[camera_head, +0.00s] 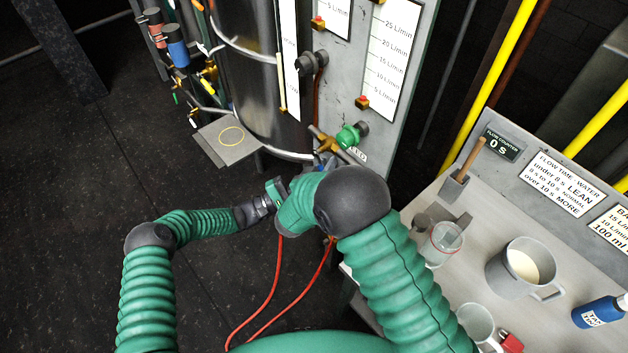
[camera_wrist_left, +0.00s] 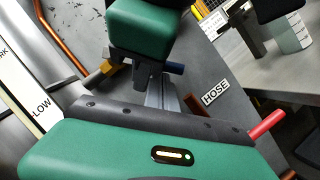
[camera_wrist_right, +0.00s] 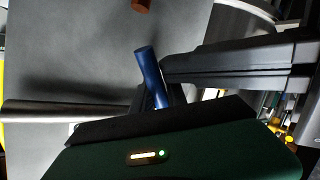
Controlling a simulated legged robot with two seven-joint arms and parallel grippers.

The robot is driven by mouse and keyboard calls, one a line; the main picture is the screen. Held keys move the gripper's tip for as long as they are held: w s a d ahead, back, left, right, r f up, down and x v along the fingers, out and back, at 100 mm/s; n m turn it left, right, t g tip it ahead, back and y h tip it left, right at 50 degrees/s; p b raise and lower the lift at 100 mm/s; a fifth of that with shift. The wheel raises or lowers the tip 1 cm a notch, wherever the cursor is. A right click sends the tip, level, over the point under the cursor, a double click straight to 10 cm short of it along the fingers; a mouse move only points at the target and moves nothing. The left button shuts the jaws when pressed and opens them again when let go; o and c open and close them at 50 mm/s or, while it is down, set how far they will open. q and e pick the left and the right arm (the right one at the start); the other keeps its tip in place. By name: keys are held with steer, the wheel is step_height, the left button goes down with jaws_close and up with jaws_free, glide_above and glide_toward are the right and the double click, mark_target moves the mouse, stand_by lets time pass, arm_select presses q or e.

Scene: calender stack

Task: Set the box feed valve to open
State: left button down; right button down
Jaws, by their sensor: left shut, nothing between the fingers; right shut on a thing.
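My left gripper (camera_head: 284,184) is shut and empty, close beside the right one. A brass-coloured handle (camera_head: 322,142) sits just above the right gripper, beside a green fitting (camera_head: 351,135). A HOSE label (camera_wrist_left: 215,92) is on the panel. No label naming the box feed valve is readable.
A metal tank (camera_head: 250,90) stands left of the gauge panel (camera_head: 340,75). Red cables (camera_head: 272,285) hang below the grippers. The bench at right holds a jug (camera_head: 520,268), a glass beaker (camera_head: 440,243) and a blue bottle (camera_head: 600,312). The dark floor at left is clear.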

steer(key=c, duration=1.5)
jaws_free()
steer(key=shift+a+f, duration=0.15)
steer(key=shift+a, duration=0.15)
steer(key=shift+o, duration=0.6)
steer(key=shift+a, duration=0.1)
